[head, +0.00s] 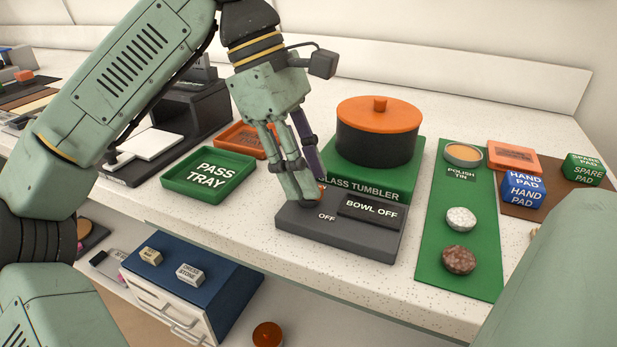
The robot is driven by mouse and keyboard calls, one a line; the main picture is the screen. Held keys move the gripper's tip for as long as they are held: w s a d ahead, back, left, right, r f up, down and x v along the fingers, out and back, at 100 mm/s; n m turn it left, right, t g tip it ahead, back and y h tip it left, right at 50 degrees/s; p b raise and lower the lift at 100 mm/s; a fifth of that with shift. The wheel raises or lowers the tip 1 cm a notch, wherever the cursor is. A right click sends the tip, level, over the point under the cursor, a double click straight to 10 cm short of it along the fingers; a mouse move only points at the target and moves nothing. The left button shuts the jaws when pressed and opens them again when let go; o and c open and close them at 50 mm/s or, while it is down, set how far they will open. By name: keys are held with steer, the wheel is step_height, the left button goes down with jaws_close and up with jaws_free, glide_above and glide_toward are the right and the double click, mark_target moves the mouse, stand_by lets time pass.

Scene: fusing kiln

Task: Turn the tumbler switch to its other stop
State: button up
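The glass tumbler machine (372,178) has a green base with a dark bowl (376,145) and an orange lid (378,115). In front of it is a dark grey switch panel (350,238), with "OFF" printed near its middle and a plate reading "BOWL OFF" (371,209). My gripper (309,192) points down over the left part of this panel, its fingertips at or just above the surface. The fingers hide most of the switch; only a small orange bit shows beside them. I cannot tell its position, or whether the fingers grip it.
A green pass tray (209,177) and an orange tray (247,140) lie to the left. A green mat (435,245) with a polish tin (463,155) and two round pieces lies to the right, beside blue and green pad boxes. A blue-topped drawer unit (190,278) stands below the counter's front edge.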

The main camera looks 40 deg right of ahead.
steer(key=shift+s+d+f, duration=0.1)
steer(key=shift+s+f, duration=0.15)
steer(key=shift+f, duration=0.25)
jaws_close()
